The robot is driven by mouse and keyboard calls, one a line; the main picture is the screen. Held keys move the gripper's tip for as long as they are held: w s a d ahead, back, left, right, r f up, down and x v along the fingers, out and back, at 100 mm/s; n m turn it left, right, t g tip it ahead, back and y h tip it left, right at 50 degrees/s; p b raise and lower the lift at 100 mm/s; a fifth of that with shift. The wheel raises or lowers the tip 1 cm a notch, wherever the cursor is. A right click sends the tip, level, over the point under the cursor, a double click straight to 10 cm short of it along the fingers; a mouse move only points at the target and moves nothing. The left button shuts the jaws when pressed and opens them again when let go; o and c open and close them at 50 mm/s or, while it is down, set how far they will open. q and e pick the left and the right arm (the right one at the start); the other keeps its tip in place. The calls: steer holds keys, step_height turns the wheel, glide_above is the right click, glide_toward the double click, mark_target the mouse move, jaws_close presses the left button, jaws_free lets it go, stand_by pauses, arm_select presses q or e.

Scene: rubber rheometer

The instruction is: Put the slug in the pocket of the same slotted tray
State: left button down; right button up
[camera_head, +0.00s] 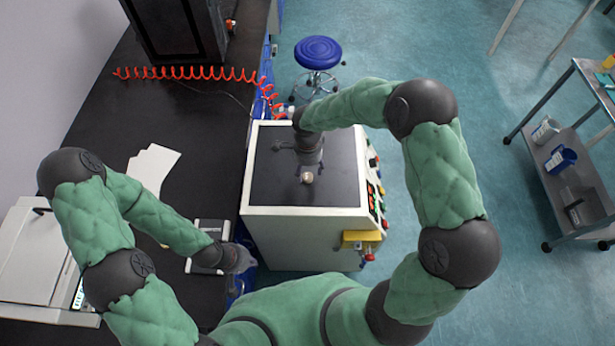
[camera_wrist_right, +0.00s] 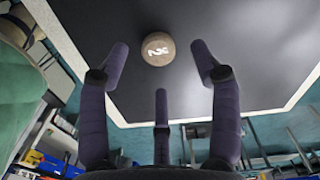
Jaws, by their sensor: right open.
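A small round tan slug (camera_head: 307,177) sits on the dark top of the white machine (camera_head: 305,222) in the head view. In the right wrist view the slug (camera_wrist_right: 158,48) shows a pale mark on its face. My right gripper (camera_head: 306,166) is open over the machine top, close to the slug. Its three purple fingers (camera_wrist_right: 160,66) are spread, with the slug between and just beyond the two side fingertips, not gripped. My left gripper (camera_head: 240,259) is low by the bench edge; its fingers are too small to read. I cannot make out a slotted tray.
A white and black device (camera_head: 209,240) lies on the black bench beside my left gripper. White sheets (camera_head: 153,166) and a red coiled hose (camera_head: 185,73) are further back. Controls line the machine's right side. A blue stool (camera_head: 318,52) and a cart (camera_head: 575,180) stand on the floor.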

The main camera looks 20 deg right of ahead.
mark_target(307, 176)
step_height(307, 176, down, 3)
steer(key=shift+f, duration=0.2)
steer(key=shift+s, duration=0.1)
steer(key=c, duration=1)
steer(key=shift+c, duration=0.2)
steer(key=shift+r, duration=0.1)
